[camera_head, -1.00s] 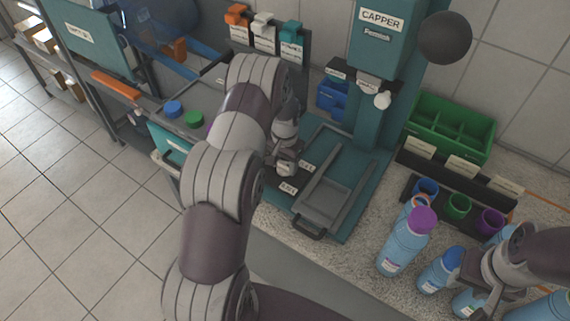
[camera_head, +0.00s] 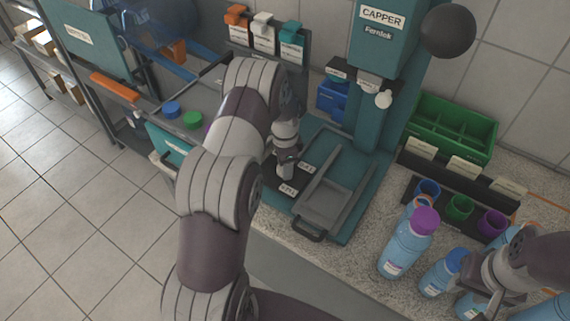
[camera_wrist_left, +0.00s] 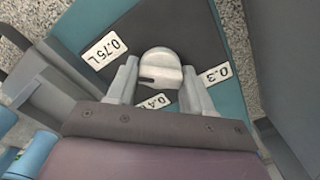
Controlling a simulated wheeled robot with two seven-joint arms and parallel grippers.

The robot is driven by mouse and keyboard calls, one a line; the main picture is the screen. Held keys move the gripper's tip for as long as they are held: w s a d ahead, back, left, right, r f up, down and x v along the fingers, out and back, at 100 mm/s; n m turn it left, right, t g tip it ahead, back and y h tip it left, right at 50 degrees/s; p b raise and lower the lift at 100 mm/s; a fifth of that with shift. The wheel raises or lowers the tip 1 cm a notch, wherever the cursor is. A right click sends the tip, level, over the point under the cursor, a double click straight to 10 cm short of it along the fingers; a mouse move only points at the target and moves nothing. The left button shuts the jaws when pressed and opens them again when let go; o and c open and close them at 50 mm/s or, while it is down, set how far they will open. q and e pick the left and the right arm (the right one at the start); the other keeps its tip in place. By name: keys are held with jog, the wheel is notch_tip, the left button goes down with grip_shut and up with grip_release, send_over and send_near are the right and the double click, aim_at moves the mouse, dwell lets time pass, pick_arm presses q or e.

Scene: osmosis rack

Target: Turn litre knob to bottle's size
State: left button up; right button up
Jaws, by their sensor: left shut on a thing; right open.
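The litre knob (camera_wrist_left: 160,66) is a pale round knob on a dark dial plate (camera_wrist_left: 185,30). A large blue bottle (camera_head: 404,250) with a purple cap stands at the right. My right gripper (camera_head: 486,298) is open among smaller bottles, its fingers partly unclear.
The teal capper (camera_head: 372,60) with its tray (camera_head: 333,195) stands right of the dial. A green bin (camera_head: 450,125), coloured cups (camera_head: 459,207) and a blue-capped bottle (camera_head: 440,272) fill the right counter. Colour-topped dispensers (camera_head: 264,35) stand behind my left arm.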

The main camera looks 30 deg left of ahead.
pick_arm(q)
jog(key=shift+w+a+r, duration=0.1)
jog(key=shift+w+r, duration=0.1)
jog(key=shift+r, duration=0.05)
dwell(0.3)
jog(key=o, duration=1.1)
jog(key=shift+c, duration=0.2)
jog(key=shift+s, duration=0.15)
jog(key=shift+f, duration=0.1)
notch_tip(320, 180, up, 13)
jog(key=b, duration=0.2)
jog(key=shift+f, duration=0.15)
